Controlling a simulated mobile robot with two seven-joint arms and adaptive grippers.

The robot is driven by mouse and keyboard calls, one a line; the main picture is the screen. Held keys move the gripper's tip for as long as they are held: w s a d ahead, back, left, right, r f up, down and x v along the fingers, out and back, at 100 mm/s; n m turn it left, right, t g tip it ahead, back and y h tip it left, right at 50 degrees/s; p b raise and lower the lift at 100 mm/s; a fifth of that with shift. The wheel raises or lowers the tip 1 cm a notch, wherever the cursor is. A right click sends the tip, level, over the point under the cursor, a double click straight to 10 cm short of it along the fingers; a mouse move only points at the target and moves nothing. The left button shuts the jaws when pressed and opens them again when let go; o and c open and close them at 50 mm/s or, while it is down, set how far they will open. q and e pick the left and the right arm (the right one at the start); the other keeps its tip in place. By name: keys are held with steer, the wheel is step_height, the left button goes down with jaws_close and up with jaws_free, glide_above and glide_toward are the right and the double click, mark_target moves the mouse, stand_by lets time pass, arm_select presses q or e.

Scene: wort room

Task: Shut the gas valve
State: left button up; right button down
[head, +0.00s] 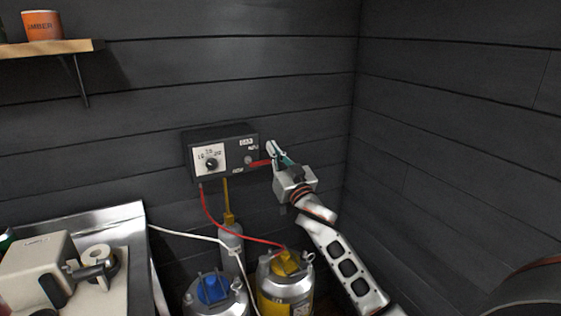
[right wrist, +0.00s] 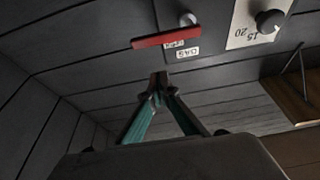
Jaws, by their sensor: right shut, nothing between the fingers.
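The gas valve has a red lever handle (head: 259,163) on the right part of a dark control box (head: 223,140) on the wall. In the head view the lever lies nearly level, pointing right toward my right gripper (head: 276,151). In the right wrist view the red lever (right wrist: 166,39) extends left from a round metal pivot (right wrist: 188,19), with small labels beside it. My right gripper (right wrist: 158,82) is shut and empty, its tips close to the lever. My left gripper is not in view.
A dial (head: 211,162) sits on the box's left part. Below stand a blue-topped keg (head: 213,290) and a yellow-topped keg (head: 286,264), with a red hose (head: 220,222) and white hose. A wooden shelf (head: 50,49) is at upper left. A machine (head: 40,270) stands lower left.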

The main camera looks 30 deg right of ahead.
steer(key=f, duration=0.2)
steer(key=f+b, duration=0.1)
steer(key=shift+w+f, duration=0.35)
steer(key=shift+w, duration=0.05)
steer(key=shift+w+f, duration=0.1)
